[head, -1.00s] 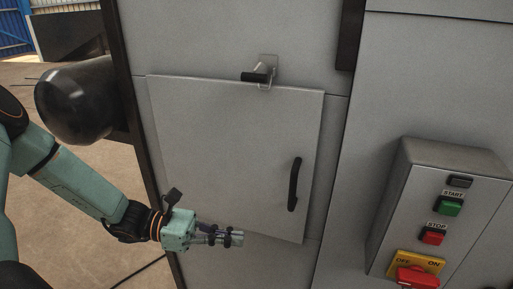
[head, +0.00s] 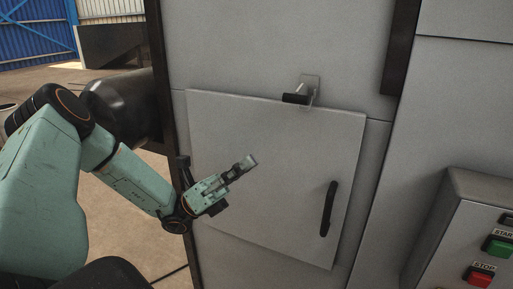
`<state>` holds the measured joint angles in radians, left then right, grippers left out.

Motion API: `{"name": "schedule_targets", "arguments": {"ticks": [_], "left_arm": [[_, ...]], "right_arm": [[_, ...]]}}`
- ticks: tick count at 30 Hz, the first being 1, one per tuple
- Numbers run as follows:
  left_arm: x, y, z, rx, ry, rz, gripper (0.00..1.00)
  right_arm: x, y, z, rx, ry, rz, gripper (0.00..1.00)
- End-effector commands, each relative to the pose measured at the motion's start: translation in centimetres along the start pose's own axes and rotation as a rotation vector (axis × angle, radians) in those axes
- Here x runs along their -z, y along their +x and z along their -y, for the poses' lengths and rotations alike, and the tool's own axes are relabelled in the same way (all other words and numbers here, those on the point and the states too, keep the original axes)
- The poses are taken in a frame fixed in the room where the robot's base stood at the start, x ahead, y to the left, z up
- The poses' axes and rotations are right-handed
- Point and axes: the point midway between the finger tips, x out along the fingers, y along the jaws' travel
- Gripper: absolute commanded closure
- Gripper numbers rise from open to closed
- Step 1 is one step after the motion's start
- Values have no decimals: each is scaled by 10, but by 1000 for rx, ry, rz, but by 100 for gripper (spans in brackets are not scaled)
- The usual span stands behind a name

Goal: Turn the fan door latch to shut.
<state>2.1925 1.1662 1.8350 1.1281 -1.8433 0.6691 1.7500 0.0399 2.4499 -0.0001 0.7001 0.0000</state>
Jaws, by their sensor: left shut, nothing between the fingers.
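The fan door (head: 270,150) is a light grey panel on the machine's front, and it looks closed or nearly so. The latch (head: 300,97) sits at the door's top edge, with a black grip pointing left and a metal bracket behind it. A black vertical handle (head: 328,208) is on the door's right side. My left gripper (head: 250,162) is shut and empty in front of the door's left half, below and left of the latch, apart from it. My right gripper is not in view.
A control box (head: 460,225) with a green start button (head: 498,246) and a red stop button (head: 481,279) stands out at the lower right. A dark rounded cylinder (head: 125,105) is left of the machine. The space before the door's right half is clear.

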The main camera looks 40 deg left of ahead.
Motion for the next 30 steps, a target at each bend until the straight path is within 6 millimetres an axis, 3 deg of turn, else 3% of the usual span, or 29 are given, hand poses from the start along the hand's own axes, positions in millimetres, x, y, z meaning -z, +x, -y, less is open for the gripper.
{"name": "schedule_targets", "arguments": {"ticks": [13,15,21,30], "left_arm": [[1,87,0,8,-5,-8,100],[-10,95,0,5,1,-2,100],[-24,110,0,5,-1,-4,100],[-27,112,-1,4,-3,-5,100]], "right_arm": [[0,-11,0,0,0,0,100],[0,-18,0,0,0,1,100],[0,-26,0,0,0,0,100],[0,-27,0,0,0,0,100]]}}
